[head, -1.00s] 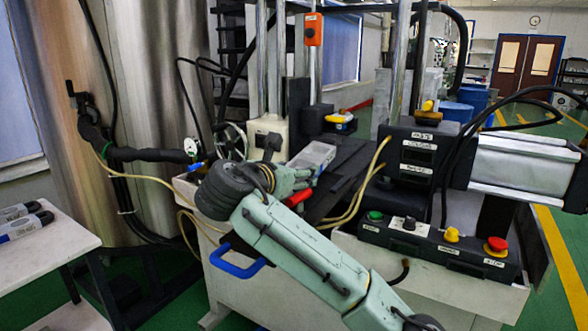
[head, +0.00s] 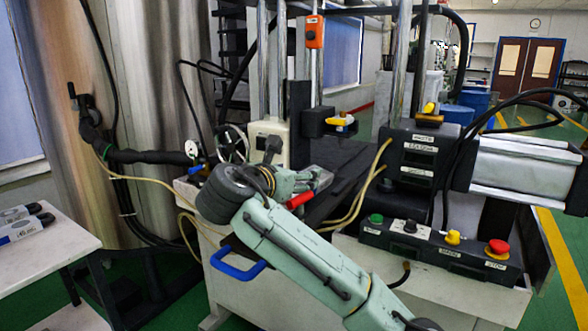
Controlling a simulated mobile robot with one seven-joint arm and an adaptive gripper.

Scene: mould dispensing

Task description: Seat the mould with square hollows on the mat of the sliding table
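My gripper (head: 300,184) is over the near end of the dark sliding table (head: 345,180), seen from behind and partly covered by my wrist. It appears shut on a light grey mould (head: 322,177), of which only a small part shows beyond the fingers. The mould is low over the table and looks about level. Its hollows cannot be seen, and I cannot tell whether it touches the mat, which is hidden.
A red handle (head: 299,199) is just below my gripper. A control box (head: 440,245) with buttons stands to the right, with hoses beside it. A white side table (head: 45,250) at the left holds grey pieces with dark ends (head: 22,228). A blue handle (head: 236,262) sticks out in front.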

